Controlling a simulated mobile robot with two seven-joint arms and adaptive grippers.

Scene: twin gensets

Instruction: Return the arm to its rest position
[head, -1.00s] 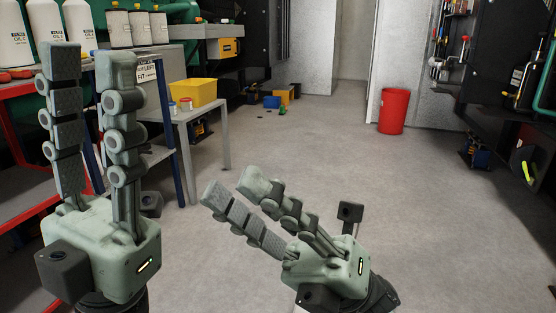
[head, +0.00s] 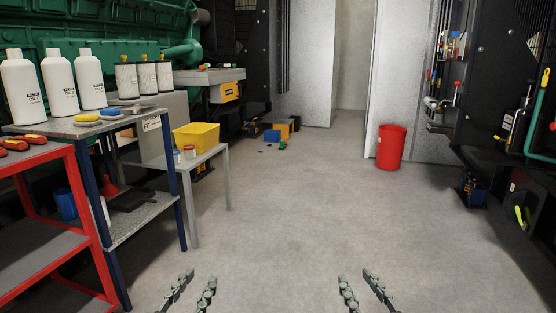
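My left gripper (head: 191,290) shows at the bottom of the head view, left of the middle. Only its fingers are in the picture, spread apart with bare floor between them, so it is open and empty. My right gripper (head: 360,290) shows at the bottom, right of the middle. Its fingers are also apart with nothing between them. Both grippers are low over the grey floor, clear of the furniture. Their palms and the arms behind them are hidden below the picture's lower edge.
At left stand a red shelf (head: 88,233) and a blue-legged workbench (head: 178,215) with oil bottles (head: 90,80). A small grey table (head: 228,180) bears a yellow bin (head: 196,136). A red bucket (head: 391,147) stands at the back right. The middle floor is clear.

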